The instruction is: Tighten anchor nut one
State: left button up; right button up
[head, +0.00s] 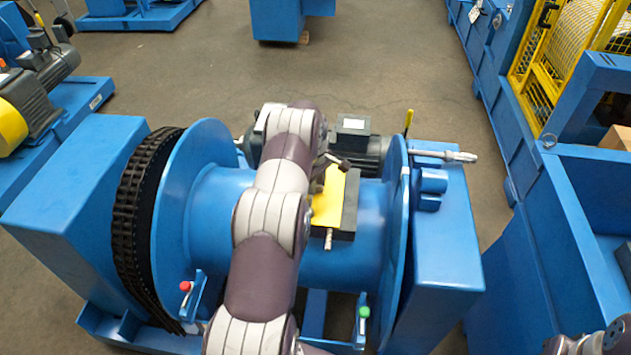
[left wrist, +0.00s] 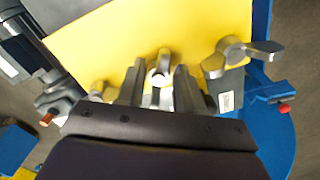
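A yellow plate (head: 328,203) sits on top of the blue drum, on a dark block. In the left wrist view the plate (left wrist: 95,45) carries metal fittings: a round-headed metal nut or bolt (left wrist: 161,72) in the middle, a lever-like one (left wrist: 232,52) at right, and another at left, partly hidden by the gripper. I cannot tell which is anchor nut one. My left gripper (left wrist: 160,88) is over the plate, its two fingers apart on either side of the middle fitting, with narrow gaps showing. In the head view my left arm hides part of the plate.
A black chain (head: 140,215) wraps the left side of the drum (head: 215,220). Blue housings stand at both ends. A motor (head: 360,145) sits behind. Red (head: 185,286) and green (head: 364,311) knobs are at the front. A metal rod (head: 445,155) sticks out at right.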

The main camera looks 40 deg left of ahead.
pick_arm(q)
grip_shut()
jog(key=shift+m, duration=0.3)
